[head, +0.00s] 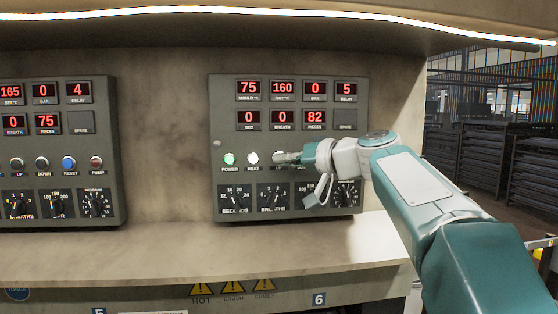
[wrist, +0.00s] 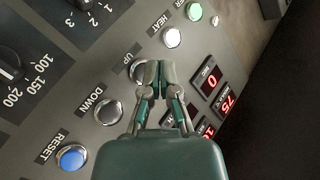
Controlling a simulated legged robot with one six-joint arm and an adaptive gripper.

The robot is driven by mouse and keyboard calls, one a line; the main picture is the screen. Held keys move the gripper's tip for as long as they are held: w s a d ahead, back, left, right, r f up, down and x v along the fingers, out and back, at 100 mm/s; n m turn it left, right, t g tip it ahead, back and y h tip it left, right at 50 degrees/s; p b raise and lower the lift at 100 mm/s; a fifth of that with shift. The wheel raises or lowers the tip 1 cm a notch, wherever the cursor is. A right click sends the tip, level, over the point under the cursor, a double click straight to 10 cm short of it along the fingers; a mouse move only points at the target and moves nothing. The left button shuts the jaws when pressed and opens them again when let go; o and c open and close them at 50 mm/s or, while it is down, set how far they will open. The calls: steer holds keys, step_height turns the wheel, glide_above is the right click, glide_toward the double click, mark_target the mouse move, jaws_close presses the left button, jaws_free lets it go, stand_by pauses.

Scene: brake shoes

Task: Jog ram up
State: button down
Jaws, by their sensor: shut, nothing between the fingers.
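The right control panel (head: 290,188) stands upright on the machine front, with red displays on top, a row of buttons in the middle and dials below. In the wrist view the UP button (wrist: 138,70) lies just left of my gripper's tips, partly covered by them. The DOWN button (wrist: 108,111) is below it. My gripper (wrist: 154,72) is shut and empty, its fingertips at the edge of the UP button; I cannot tell whether they touch it.
Beside UP are the white HEAT button (wrist: 171,38) and green POWER button (wrist: 194,11). The blue RESET button (wrist: 71,158) is past DOWN. Dials (head: 233,198) sit under the row. Another similar panel (head: 60,150) is at left. A bare ledge (head: 200,255) runs below.

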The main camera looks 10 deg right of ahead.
steer(key=s, duration=0.5)
stand_by(0.3)
steer(key=s+d+f+g+h, duration=0.1)
steer(key=s+f+h, duration=0.3)
steer(key=s+f, duration=0.5)
steer(key=s+d+f+m+g+h, duration=0.1)
steer(key=s+d+f+g+h, duration=0.1)
steer(key=s+f, duration=0.7)
steer(key=s+d+f+g+h, duration=0.2)
steer(key=s+f+h, duration=0.3)
steer(key=s+f, duration=0.4)
step_height(320, 180, down, 7)
steer(key=shift+f+m+g+h, duration=0.1)
steer(key=shift+m+g+h, duration=0.2)
steer(key=shift+g, duration=0.2)
